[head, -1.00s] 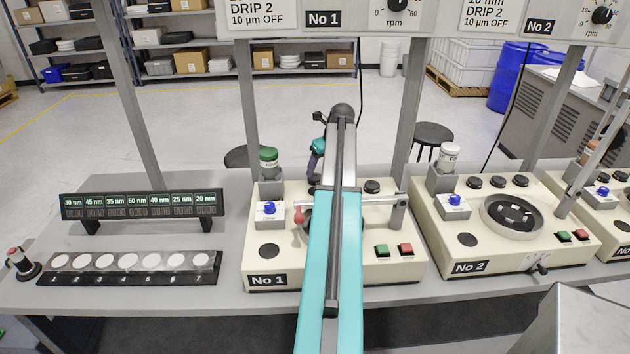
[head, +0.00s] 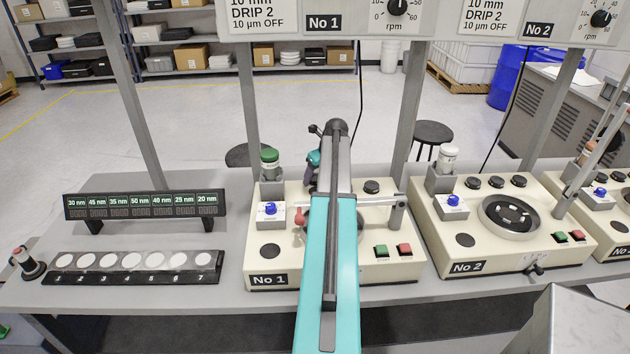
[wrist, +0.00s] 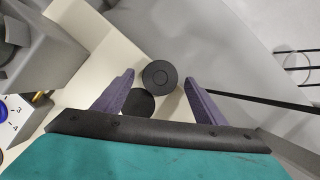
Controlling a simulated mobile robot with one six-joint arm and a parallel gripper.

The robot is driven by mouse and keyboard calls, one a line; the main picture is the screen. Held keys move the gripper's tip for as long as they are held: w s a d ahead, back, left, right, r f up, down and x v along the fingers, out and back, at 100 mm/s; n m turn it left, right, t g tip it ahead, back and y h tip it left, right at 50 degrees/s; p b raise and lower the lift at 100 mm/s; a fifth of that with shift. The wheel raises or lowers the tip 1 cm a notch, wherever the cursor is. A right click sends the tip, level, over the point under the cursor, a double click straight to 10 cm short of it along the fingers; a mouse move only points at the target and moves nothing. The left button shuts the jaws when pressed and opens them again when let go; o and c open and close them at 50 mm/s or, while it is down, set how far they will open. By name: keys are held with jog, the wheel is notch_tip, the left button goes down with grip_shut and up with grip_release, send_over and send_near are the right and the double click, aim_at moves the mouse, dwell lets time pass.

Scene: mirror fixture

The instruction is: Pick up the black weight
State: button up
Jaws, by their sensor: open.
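A round black weight (wrist: 160,75) with ring-shaped grooves on its top shows in the wrist view. It lies between the fingertips of my gripper (wrist: 159,77), with a gap on both sides. My gripper is open, with its purple fingers spread. A second dark disc (wrist: 138,104) lies close by, partly hidden by the left finger; I cannot tell whether it is a weight or a flat pad. In the head view my arm hides most of the gripper and the spot below it. Another black weight (head: 371,187) stands on the No 1 machine (head: 262,222), right of my arm.
A green-capped bottle (head: 269,163) and a blue-knobbed box (head: 270,212) stand on the machine's left side. A horizontal bar (head: 378,201) and upright posts are near my arm. The No 2 machine (head: 465,240) holds several black weights. A row of white discs (head: 131,261) lies left.

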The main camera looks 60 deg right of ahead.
jog(key=c, duration=1.5)
jog(key=shift+o, duration=0.2)
notch_tip(320, 180, up, 10)
jog(key=b, duration=0.3)
